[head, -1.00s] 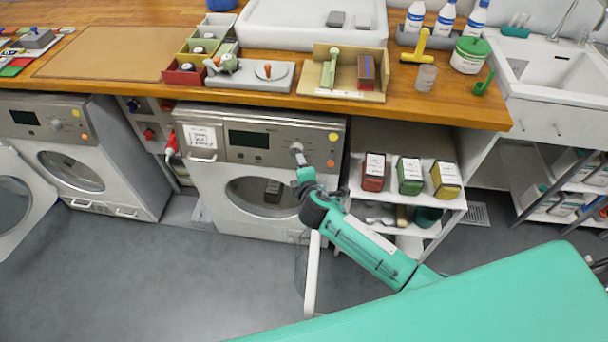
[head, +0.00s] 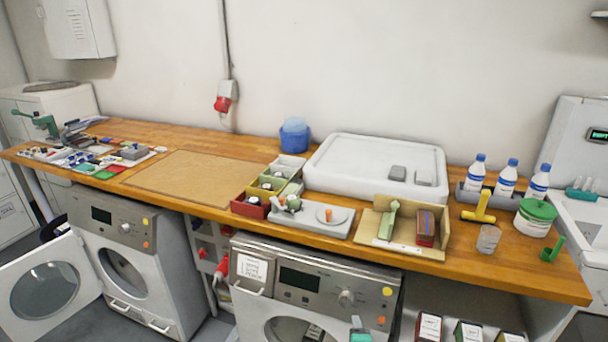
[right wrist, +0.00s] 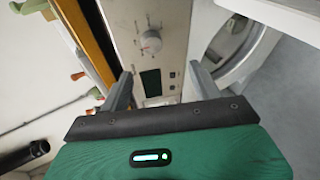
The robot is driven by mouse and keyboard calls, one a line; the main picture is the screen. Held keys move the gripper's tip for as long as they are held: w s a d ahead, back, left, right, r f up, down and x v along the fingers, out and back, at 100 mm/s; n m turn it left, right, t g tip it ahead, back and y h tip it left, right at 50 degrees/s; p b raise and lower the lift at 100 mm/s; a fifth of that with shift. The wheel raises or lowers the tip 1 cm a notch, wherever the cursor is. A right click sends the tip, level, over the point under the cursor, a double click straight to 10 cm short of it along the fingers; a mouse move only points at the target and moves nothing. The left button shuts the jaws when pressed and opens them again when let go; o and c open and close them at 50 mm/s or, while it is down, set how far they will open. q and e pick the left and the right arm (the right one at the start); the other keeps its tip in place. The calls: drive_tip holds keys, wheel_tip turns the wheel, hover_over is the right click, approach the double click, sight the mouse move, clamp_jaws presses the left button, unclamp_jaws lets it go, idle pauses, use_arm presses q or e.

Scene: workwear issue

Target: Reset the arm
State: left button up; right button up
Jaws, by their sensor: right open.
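My right gripper (right wrist: 162,88) is open and empty in the right wrist view, its two dark fingers spread apart. It faces the grey control panel of a washing machine (right wrist: 150,50), with the round knob (right wrist: 149,42) beyond the fingertips and apart from them. In the head view only a small green and grey tip of my right arm (head: 360,334) shows at the bottom edge, just below the panel's knob (head: 346,297). The rest of that arm is out of the picture. My left gripper is in neither view.
The wooden counter (head: 235,210) above the machines holds small bins, a white tray (head: 350,154), several bottles and tools. A second washing machine (head: 130,255) at left has its round door (head: 50,287) standing open. Coloured boxes (head: 468,331) stand under the counter at right.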

drive_tip(key=s+d+r+m+g, duration=0.1)
drive_tip(key=s+d+m+g, duration=0.3)
drive_tip(key=s, duration=0.7)
drive_tip(key=s+d+r+m+g+y, duration=0.1)
drive_tip(key=s+m+g, duration=0.1)
drive_tip(key=s+m, duration=0.6)
drive_tip(key=s+d+r+m+g, duration=0.2)
drive_tip(key=s+d+m+g, duration=0.1)
drive_tip(key=s, duration=1)
wheel_tip(320, 180, down, 31)
drive_tip(key=g, duration=0.1)
drive_tip(key=s+d+f+g, duration=0.1)
drive_tip(key=s+d+f, duration=0.2)
drive_tip(key=s+f, duration=1.5)
drive_tip(key=shift+s+f+n+g, duration=0.3)
drive_tip(key=shift+s+f+n, duration=0.1)
drive_tip(key=shift+f, duration=0.55)
drive_tip(key=shift+s+f, duration=0.15)
drive_tip(key=shift+s, duration=0.25)
drive_tip(key=shift+c, duration=0.2)
